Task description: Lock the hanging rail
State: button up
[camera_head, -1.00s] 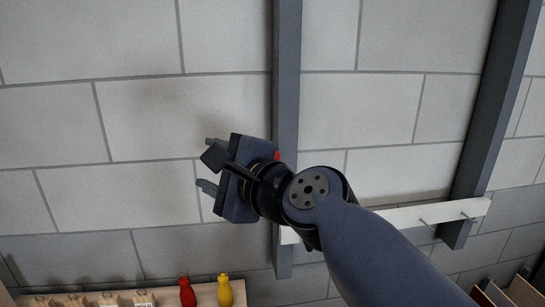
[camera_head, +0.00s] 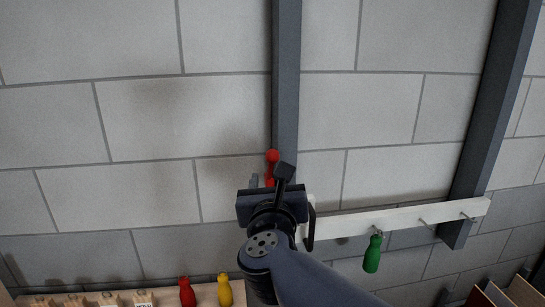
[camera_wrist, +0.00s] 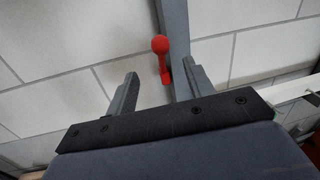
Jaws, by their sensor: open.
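A red lever with a round knob (camera_head: 272,157) stands upright at the left grey post (camera_head: 286,70), near the left end of the white rail (camera_head: 395,218). The rail runs right to the second post, with a slight upward slope in the picture. My gripper (camera_head: 269,182) is open just below the lever. In the wrist view, the lever (camera_wrist: 161,48) shows between and beyond the two fingers of my gripper (camera_wrist: 160,78), which appear apart from it. The lever's lower end and the rail's left end are partly hidden by my gripper in the head view.
A green skittle-shaped thing (camera_head: 372,253) hangs from a peg on the rail; bare pegs (camera_head: 466,216) are to its right. Red (camera_head: 187,291) and yellow (camera_head: 225,290) ones stand on a wooden shelf (camera_head: 205,297) below. The block wall left of the post is clear.

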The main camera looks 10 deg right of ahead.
aim_at(273, 159)
jog(key=w, duration=0.4)
jog(key=w+d, duration=0.1)
jog(key=w, duration=0.2)
jog(key=w+d, duration=0.1)
jog(key=w, duration=0.3)
jog(key=shift+w, duration=0.35)
jog(key=shift+c, duration=0.4)
grip_shut()
